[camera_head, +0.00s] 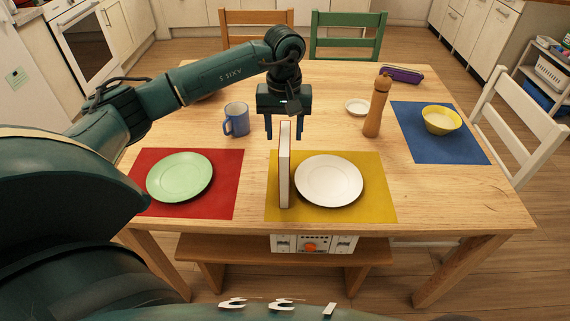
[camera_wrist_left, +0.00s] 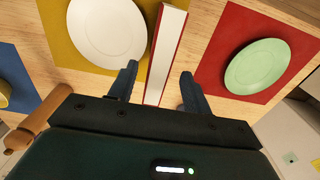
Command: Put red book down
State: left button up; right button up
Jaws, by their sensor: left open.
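The red book (camera_head: 284,165) stands upright on edge on the left part of the yellow placemat (camera_head: 378,200), just left of the white plate (camera_head: 329,180). Its pale page side faces me in the head view. My left gripper (camera_head: 285,136) is above and behind the book, fingers pointing down. In the left wrist view the left gripper (camera_wrist_left: 157,88) is open, and the book (camera_wrist_left: 166,55) shows between and beyond its fingers, with a gap on either side. My right gripper is not in view.
A green plate (camera_head: 180,177) lies on a red placemat (camera_head: 227,200) to the left, with a blue mug (camera_head: 237,119) behind it. A wooden pepper mill (camera_head: 377,106), small white dish (camera_head: 357,107) and yellow bowl (camera_head: 441,120) stand to the right. Bare table lies between the red and yellow mats.

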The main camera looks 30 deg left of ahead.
aim_at(285, 166)
pick_arm(q)
jog(key=shift+s+d+f+p, duration=0.15)
jog(key=shift+f+p, duration=0.2)
jog(key=shift+f, duration=1.15)
jog(key=shift+s+d+f+p, duration=0.1)
jog(key=shift+f+p, duration=0.25)
jog(key=shift+f, duration=1.15)
jog(key=shift+c, duration=0.4)
grip_shut()
